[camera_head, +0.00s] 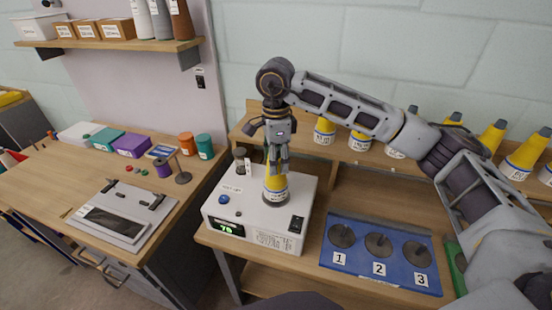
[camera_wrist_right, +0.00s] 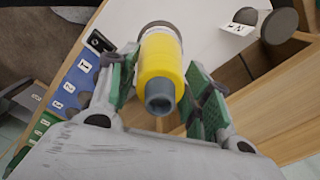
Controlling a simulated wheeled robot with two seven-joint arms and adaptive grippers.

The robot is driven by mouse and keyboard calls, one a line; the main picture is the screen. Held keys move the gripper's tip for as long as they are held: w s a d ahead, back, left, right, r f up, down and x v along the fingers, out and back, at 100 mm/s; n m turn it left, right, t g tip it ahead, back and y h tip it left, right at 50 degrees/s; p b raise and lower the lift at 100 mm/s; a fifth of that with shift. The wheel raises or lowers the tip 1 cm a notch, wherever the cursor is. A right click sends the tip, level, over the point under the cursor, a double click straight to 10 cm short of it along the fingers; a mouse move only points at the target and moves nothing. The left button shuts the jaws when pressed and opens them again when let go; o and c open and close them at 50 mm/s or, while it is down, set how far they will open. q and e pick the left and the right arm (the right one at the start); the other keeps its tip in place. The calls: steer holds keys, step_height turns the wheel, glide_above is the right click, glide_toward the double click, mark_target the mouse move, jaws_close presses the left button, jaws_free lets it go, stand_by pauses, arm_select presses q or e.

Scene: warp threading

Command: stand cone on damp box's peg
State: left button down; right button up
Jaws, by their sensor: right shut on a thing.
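The damp box (camera_head: 232,205) is a white case with a green display reading 76, a blue button and a black switch. My right gripper (camera_head: 276,168) points down over its top and is shut on a yellow cone (camera_head: 274,185) with a pale band near its base. In the right wrist view, the cone (camera_wrist_right: 160,72) stands between the green finger pads of the right gripper (camera_wrist_right: 163,98), its grey tip towards the camera. A dark disc (camera_wrist_right: 157,27) shows at the cone's base. The peg is hidden; I cannot tell whether the cone rests on it. My left gripper is out of view.
A blue tray (camera_head: 350,262) with three numbered dark discs lies right of the box. Several yellow cones (camera_head: 524,155) stand on the shelf behind my right arm. A dark knobbed fitting (camera_head: 241,155) rises at the box's back left. The left bench holds a grey panel (camera_head: 118,215).

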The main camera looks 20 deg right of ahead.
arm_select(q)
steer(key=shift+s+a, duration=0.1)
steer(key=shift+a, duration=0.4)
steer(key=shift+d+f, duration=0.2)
arm_select(e)
steer(key=shift+f, duration=0.25)
arm_select(q)
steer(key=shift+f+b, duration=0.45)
steer(key=shift+b, duration=0.2)
arm_select(e)
steer(key=shift+f, duration=0.5)
steer(key=o, duration=0.9)
steer(key=shift+o, duration=0.2)
step_height(320, 180, up, 12)
